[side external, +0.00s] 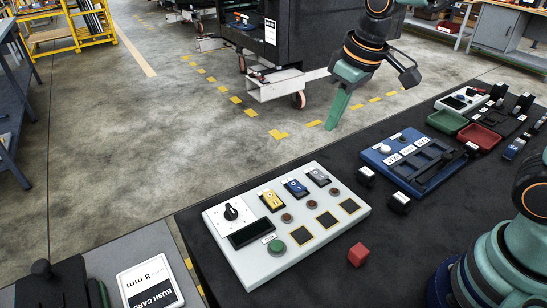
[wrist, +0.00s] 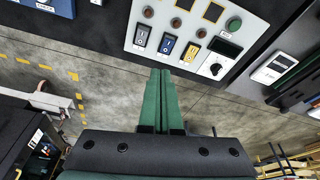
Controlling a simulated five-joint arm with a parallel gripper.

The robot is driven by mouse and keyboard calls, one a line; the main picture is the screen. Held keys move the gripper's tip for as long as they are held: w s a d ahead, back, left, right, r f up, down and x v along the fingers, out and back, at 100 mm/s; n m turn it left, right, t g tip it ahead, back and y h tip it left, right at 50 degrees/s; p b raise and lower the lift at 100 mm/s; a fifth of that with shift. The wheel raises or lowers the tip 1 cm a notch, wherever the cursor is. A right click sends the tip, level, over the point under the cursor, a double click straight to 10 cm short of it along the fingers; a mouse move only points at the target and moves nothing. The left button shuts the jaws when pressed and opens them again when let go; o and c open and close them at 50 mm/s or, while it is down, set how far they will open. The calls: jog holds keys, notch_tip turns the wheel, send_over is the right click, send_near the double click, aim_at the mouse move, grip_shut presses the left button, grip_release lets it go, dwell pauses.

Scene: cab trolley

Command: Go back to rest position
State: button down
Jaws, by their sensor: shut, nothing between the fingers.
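My gripper (side external: 336,108) has green fingers and hangs in the air past the far edge of the dark work table, pointing down. In the wrist view its fingers (wrist: 160,75) lie side by side, shut, with nothing between them. The white control panel (side external: 285,230) lies on the table to the left and nearer in the side view. It also shows at the top of the wrist view (wrist: 182,52), beyond the fingertips. My gripper touches nothing that I can see.
A red cube (side external: 358,254) lies beside the panel. A blue tray (side external: 440,178), a green bin (side external: 447,121) and a red bin (side external: 479,138) stand to the right. A dark trolley (side external: 290,40) stands behind on the floor. The floor (side external: 150,120) at left is largely clear.

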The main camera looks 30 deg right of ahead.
jog(key=s+d+r+m+t, duration=0.2)
jog(key=s+d+r+m, duration=0.1)
jog(key=s+d, duration=0.4)
jog(key=shift+d+t+h, duration=0.15)
jog(key=shift+t+h, duration=0.15)
jog(key=shift+t, duration=0.1)
